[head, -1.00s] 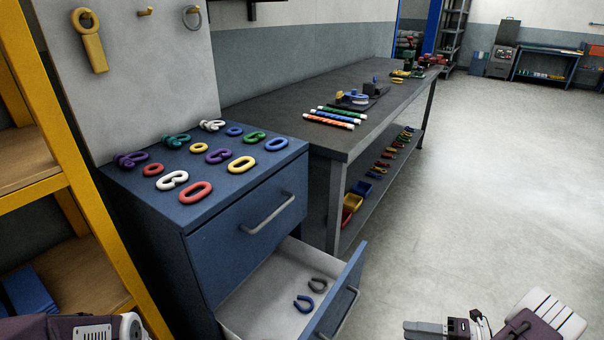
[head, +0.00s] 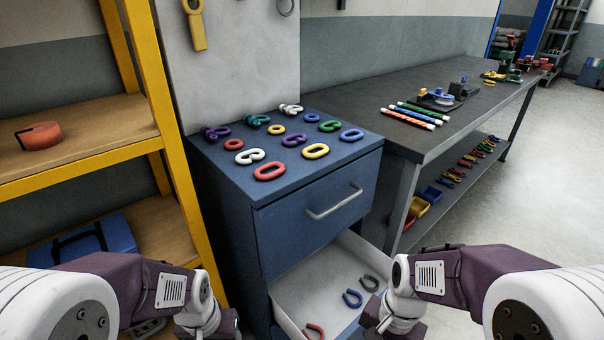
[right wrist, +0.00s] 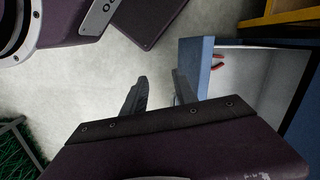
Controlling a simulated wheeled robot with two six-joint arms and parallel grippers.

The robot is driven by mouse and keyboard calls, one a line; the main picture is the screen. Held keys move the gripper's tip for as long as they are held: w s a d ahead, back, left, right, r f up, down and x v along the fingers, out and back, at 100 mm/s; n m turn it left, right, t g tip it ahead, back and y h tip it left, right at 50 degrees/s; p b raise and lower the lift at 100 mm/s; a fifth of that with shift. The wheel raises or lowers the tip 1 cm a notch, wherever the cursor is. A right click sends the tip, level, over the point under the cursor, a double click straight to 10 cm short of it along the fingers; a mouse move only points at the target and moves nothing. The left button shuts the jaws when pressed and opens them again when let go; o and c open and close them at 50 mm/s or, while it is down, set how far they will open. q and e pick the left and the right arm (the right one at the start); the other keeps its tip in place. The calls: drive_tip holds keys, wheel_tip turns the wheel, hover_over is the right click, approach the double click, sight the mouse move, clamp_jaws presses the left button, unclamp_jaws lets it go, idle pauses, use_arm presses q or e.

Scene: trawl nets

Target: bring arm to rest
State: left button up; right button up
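Both of my arms are folded in close along the bottom of the head view. My left arm (head: 130,290) ends at the lower left, and its gripper fingers do not show. My right arm (head: 450,275) ends beside the open drawer (head: 292,322), and its fingers are hidden in the head view. In the right wrist view my right gripper (right wrist: 160,92) has its two dark fingers apart, with nothing between them but floor. Its right-hand finger overlaps the drawer front (right wrist: 194,68) in the picture; I cannot tell whether they touch.
The blue cabinet (head: 275,200) carries several coloured links and hooks. A yellow shelf (head: 165,120) stands left. A long workbench (head: 440,130) extends right, with open floor beyond.

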wheel_tip(320, 180, up, 25)
drive_tip(key=w+d+n+t+p, duration=0.1)
drive_tip(key=n+p, duration=0.6)
drive_tip(key=p, duration=1.9)
drive_tip(key=shift+w+d+t+h+p, duration=0.3)
drive_tip(key=shift+w+d+t+h, duration=0.15)
drive_tip(key=shift+w, duration=0.3)
